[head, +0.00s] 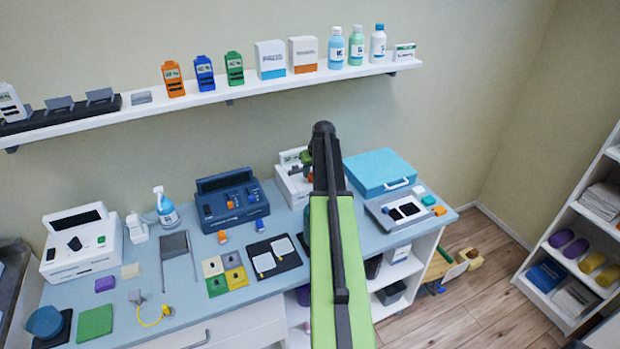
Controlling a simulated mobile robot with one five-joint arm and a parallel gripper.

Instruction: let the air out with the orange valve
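I cannot make out for sure which part is the orange valve. A small orange piece (222,237) lies on the blue-grey counter (205,300), in front of the dark blue device (232,200). Another orange piece (439,210) sits at the right front corner of the grey unit with a blue lid (383,172). A small blue piece (260,225) is right of the first orange one. My green and black arm reaches up through the middle of the view and hides part of the counter. My gripper's fingers are not visible.
A white device (82,243) and a spray bottle (167,208) stand at the left. A yellow tube (153,323), coloured pads and a black tray (272,256) lie in front. A wall shelf (230,92) holds bottles and boxes. Floor (480,315) shows at right.

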